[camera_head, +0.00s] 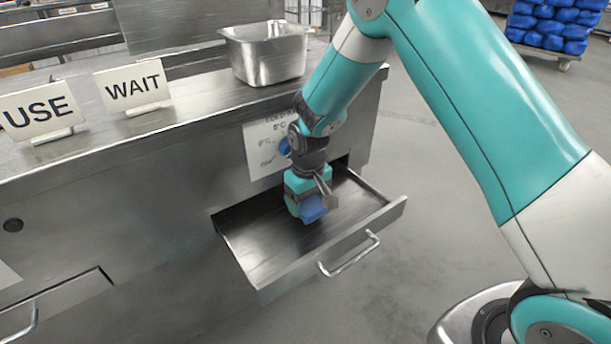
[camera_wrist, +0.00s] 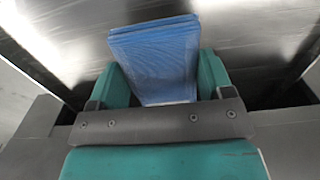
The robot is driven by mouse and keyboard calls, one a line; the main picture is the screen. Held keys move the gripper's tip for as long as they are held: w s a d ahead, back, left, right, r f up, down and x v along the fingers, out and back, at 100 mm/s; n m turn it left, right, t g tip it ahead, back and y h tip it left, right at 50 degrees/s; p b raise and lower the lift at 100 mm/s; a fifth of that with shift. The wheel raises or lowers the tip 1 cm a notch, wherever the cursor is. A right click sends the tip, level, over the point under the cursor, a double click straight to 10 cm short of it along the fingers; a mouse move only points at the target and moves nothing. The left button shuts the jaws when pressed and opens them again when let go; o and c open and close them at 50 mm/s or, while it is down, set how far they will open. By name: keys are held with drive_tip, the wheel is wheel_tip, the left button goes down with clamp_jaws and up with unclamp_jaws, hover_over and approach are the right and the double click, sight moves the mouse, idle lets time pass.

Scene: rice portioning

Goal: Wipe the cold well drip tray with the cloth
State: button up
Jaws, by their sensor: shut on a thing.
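The drip tray (camera_head: 345,212) is a shallow metal drawer pulled out from the front of the steel counter. Its bare metal floor also fills the top of the wrist view (camera_wrist: 255,40). My gripper (camera_head: 311,204) is inside the tray's outline, pointing down near its back part. It is shut on a folded blue cloth (camera_head: 313,209). In the wrist view the cloth (camera_wrist: 155,60) sticks out between the two teal fingers (camera_wrist: 160,88). The cloth is at or just above the tray floor; I cannot tell whether it touches.
A steel pan (camera_head: 268,55) stands on the counter above the tray. A USE sign (camera_head: 40,112) and a WAIT sign (camera_head: 133,87) stand left of it. A paper notice (camera_head: 262,150) is on the counter front behind my wrist. The tray's front handle (camera_head: 349,256) faces open floor.

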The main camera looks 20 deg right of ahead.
drive_tip(key=shift+r+p, duration=1.95)
drive_tip(key=shift+r, duration=0.65)
